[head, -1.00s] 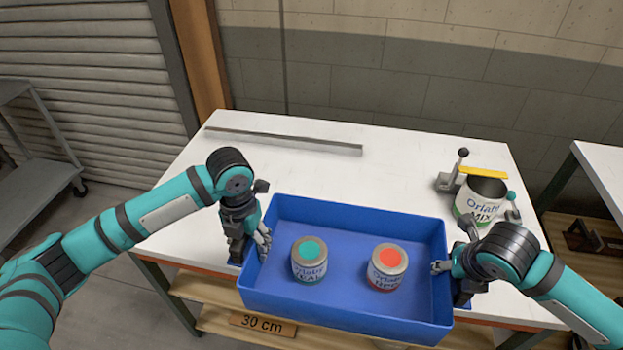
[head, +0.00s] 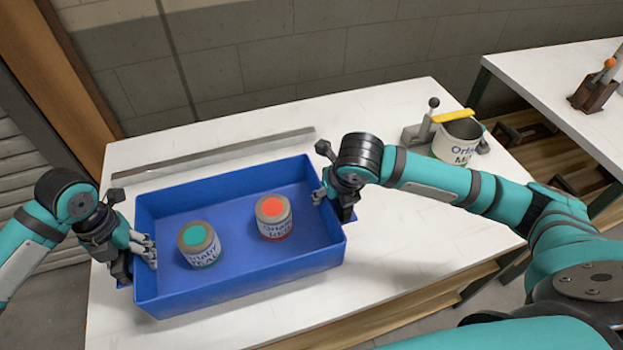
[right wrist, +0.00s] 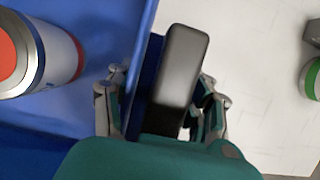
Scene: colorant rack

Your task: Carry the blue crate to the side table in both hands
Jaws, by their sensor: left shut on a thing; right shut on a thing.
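The blue crate (head: 245,283) is over the white table in the head view, with two paint cans inside. One can has a teal lid (head: 199,243) and the other a red lid (head: 273,216); both stand upright. My left gripper (head: 140,258) is shut on the crate's left wall. My right gripper (head: 332,200) is shut on the crate's right wall. In the right wrist view the right fingers (right wrist: 160,100) straddle the wall, and the red-lidded can (right wrist: 38,58) shows at left. I cannot tell whether the crate touches the table.
The white table (head: 400,215) has a long grey bar (head: 215,150) behind the crate. A mixing can (head: 456,140) in a clamp stands at its back right. Another white table (head: 545,85) stands further right, with a small brown lever stand (head: 594,90) on it.

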